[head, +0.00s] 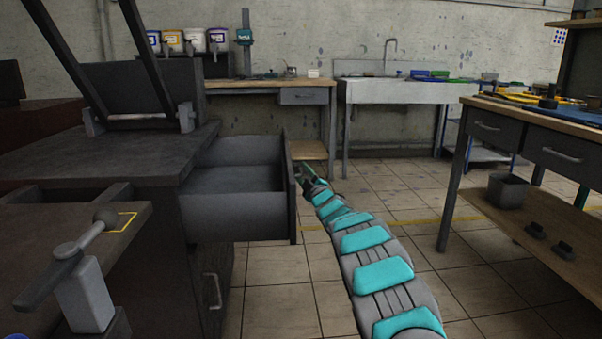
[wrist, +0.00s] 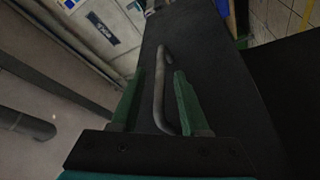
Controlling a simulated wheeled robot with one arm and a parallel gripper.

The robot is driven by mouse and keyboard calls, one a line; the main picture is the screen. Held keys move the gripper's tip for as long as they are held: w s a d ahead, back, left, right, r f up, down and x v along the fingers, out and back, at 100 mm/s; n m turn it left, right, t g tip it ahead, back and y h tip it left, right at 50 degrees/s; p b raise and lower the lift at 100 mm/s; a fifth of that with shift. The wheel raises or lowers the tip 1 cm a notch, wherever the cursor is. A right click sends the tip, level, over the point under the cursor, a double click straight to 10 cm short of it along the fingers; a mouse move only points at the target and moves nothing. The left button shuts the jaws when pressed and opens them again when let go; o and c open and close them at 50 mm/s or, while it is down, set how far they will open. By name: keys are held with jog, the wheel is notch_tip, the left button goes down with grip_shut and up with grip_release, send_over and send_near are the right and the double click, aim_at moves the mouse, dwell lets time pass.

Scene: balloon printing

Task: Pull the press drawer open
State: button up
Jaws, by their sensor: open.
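The press drawer (head: 232,204) is a dark grey open-topped box. It stands pulled out to the right from the press body (head: 110,165), and its inside looks empty. My gripper (head: 308,172) is at the outer side of the drawer's front panel, at the end of my teal and grey arm. In the wrist view, the drawer front (wrist: 215,70) is a dark panel with a bar handle (wrist: 159,90). The green fingers of my gripper (wrist: 162,100) are apart, one on each side of the handle. I cannot tell whether they touch it.
A sink (head: 400,92) is at the back. The tiled floor (head: 400,190) between them is clear.

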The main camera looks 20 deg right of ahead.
jog(key=v, duration=0.6)
dwell(0.7)
